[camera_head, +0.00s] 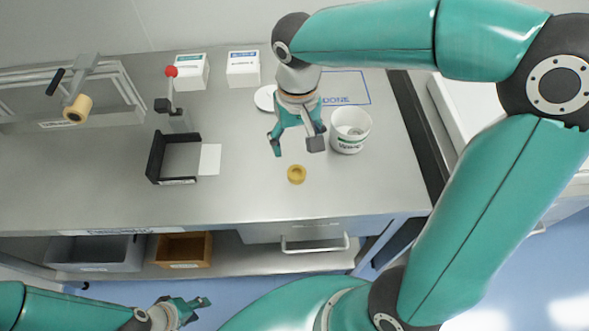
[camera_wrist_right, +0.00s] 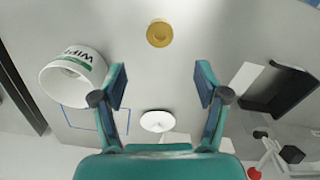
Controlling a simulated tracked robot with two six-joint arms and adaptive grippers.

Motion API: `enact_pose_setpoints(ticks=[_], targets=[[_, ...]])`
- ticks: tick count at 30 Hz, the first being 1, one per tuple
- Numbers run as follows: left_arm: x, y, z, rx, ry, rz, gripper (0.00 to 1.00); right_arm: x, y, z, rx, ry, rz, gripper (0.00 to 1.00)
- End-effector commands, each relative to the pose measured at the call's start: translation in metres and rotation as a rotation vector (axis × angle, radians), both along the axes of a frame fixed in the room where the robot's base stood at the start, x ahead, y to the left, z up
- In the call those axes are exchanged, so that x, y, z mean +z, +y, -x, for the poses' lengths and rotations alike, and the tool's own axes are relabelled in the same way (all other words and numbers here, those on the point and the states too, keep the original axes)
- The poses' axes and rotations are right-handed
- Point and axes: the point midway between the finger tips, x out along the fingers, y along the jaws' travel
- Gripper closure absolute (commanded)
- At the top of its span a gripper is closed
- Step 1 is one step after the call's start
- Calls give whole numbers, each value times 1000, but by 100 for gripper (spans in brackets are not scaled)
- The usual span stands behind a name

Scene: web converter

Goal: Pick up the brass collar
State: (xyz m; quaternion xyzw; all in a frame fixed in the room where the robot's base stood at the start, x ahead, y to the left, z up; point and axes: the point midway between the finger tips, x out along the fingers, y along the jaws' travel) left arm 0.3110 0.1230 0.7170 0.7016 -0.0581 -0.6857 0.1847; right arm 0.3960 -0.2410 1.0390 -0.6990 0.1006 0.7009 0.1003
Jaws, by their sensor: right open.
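The brass collar (camera_head: 297,174) is a small golden ring lying flat on the steel table. It also shows in the right wrist view (camera_wrist_right: 159,34), at the top middle, ahead of the fingers. My right gripper (camera_head: 297,147) is open and empty above the table, a little behind the collar in the head view. Its two fingers also show in the right wrist view (camera_wrist_right: 161,88), wide apart with nothing between them. My left gripper (camera_head: 193,308) is low at the bottom of the head view, in front of the table and far from the collar; its fingers look slightly apart.
A white wipes tub (camera_head: 350,132) stands right of my right gripper. A blue DONE outline (camera_head: 347,88) and a white disc (camera_head: 265,98) lie behind. A black fixture (camera_head: 157,160) and a red-knobbed lever (camera_head: 171,72) stand left. The table in front of the collar is clear.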

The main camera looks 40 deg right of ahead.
Motion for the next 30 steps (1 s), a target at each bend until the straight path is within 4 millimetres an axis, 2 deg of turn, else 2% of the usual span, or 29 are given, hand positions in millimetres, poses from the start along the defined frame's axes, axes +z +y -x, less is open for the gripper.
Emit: enact_pose_setpoints(ticks=[3,7,16,24,30], targets=[[1,0,0,0,0,0,60,-26,-2,2,-4,6,1,27],[1,0,0,0,0,0,60,-46,-3,2,-8,4,1,27],[5,0,0,0,-1,0,60,-66,-2,1,-7,4,0,27],[12,0,0,0,-1,0,60,-103,-2,-1,-8,4,0,27],[12,0,0,0,-1,0,60,-110,-1,-1,-9,1,-1,27]])
